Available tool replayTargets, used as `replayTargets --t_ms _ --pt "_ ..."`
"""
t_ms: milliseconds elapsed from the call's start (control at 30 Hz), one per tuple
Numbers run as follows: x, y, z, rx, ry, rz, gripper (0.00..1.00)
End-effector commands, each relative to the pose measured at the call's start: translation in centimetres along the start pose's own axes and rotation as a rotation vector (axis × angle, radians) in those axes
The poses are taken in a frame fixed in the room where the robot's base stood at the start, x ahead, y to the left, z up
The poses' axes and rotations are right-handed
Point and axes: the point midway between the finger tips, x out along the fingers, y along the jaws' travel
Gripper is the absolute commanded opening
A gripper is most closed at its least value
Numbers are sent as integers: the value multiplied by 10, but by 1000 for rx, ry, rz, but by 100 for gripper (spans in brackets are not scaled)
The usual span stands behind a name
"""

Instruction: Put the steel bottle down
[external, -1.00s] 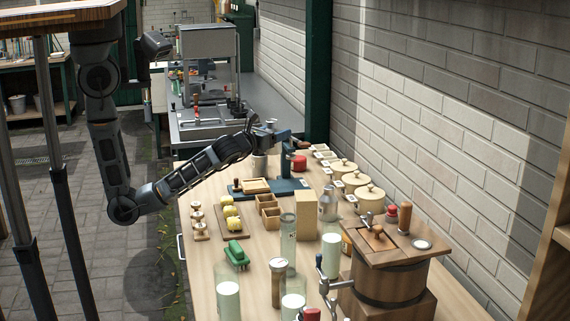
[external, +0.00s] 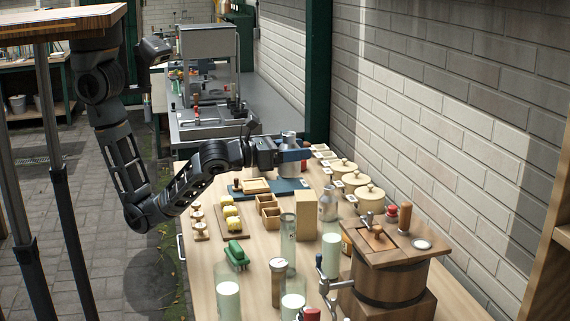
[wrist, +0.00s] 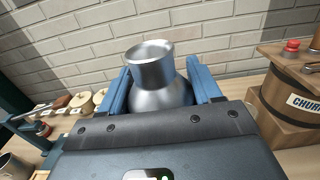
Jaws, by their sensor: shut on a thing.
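The steel bottle (external: 289,137) is in my gripper (external: 292,155), at the far part of the wooden table in the external view. Its neck stands above the blue fingers and part of its body shows below them. In the wrist view the steel bottle (wrist: 155,72) sits upright, or nearly so, between the two blue fingers, with its open mouth towards the camera. My gripper (wrist: 162,92) is shut on its body. The bottle's base is hidden in the wrist view, and I cannot tell whether it touches the table.
Below is a blue base (external: 287,186), with wooden boxes (external: 269,210) nearer. Cream lidded pots (external: 355,180) line the wall side. A second metal bottle (external: 327,205), glass bottles (external: 228,297) and a wooden churn (external: 385,275) stand nearer. A metal cup (wrist: 14,167) shows at lower left.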

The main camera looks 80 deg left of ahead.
Motion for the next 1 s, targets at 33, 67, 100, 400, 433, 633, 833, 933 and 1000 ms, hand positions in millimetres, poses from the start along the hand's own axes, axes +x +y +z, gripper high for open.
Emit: replayTargets --t_ms 33,67,100,400,433,633,833,933,1000 --pt "4 6 -4 1 2 3 22" --pt "8 9 -7 2 3 3 22" --pt "12 15 -12 2 4 4 22" --pt "54 62 -48 1 2 5 22" --pt "57 66 -52 1 3 5 22" --pt "72 82 -65 -1 0 2 22" --pt "74 84 -77 1 2 0 22" --pt "73 84 -92 2 4 -1 22" --pt "73 84 -102 1 2 0 22"
